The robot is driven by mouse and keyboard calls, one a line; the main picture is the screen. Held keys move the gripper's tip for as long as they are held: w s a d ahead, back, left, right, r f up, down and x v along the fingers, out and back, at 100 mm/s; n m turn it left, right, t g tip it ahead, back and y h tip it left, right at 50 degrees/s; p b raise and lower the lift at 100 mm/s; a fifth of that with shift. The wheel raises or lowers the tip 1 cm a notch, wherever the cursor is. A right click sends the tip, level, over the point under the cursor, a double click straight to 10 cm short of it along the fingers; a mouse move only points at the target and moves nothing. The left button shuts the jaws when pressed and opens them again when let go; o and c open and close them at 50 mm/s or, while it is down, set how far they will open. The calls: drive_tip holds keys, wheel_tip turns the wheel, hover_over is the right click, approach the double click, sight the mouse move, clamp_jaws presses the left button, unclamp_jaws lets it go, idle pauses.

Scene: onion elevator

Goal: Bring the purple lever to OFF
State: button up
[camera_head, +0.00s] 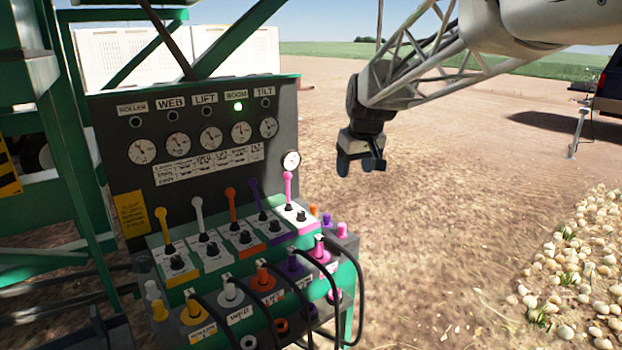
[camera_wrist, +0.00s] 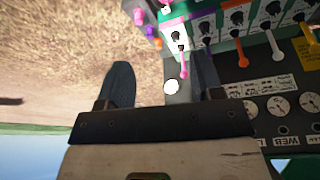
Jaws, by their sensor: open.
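The purple lever (camera_head: 257,197) stands up from its block on the control panel, between the orange lever (camera_head: 232,205) and the pink lever (camera_head: 288,186). The BOOM light (camera_head: 238,107) glows green; the other lights are dark. My gripper (camera_head: 359,164) hangs in the air to the right of the panel, apart from the levers, open and empty. In the wrist view, which shows the panel upside down, my gripper (camera_wrist: 162,72) has its fingers apart. The purple lever (camera_wrist: 206,39) is there beside the right finger, which may hide part of it.
A white lever (camera_head: 198,215) and a yellow lever (camera_head: 164,227) stand further left. Coloured plugs with black hoses (camera_head: 335,270) fill the panel's front.

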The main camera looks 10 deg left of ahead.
drive_tip(key=w+a+f+n+y, duration=0.1)
drive_tip(key=w+a+f+n, duration=0.2)
drive_tip(key=w+a, duration=1.25)
drive_tip(key=n, duration=0.3)
hover_over(253, 178)
drive_tip(key=s+d, duration=0.2)
wheel_tip(253, 178, down, 8)
drive_tip(key=shift+y, duration=0.4)
drive_tip(key=shift+d+f, duration=0.1)
drive_tip(key=shift+f, duration=0.05)
drive_tip(key=shift+x, duration=3.8)
clamp_jaws()
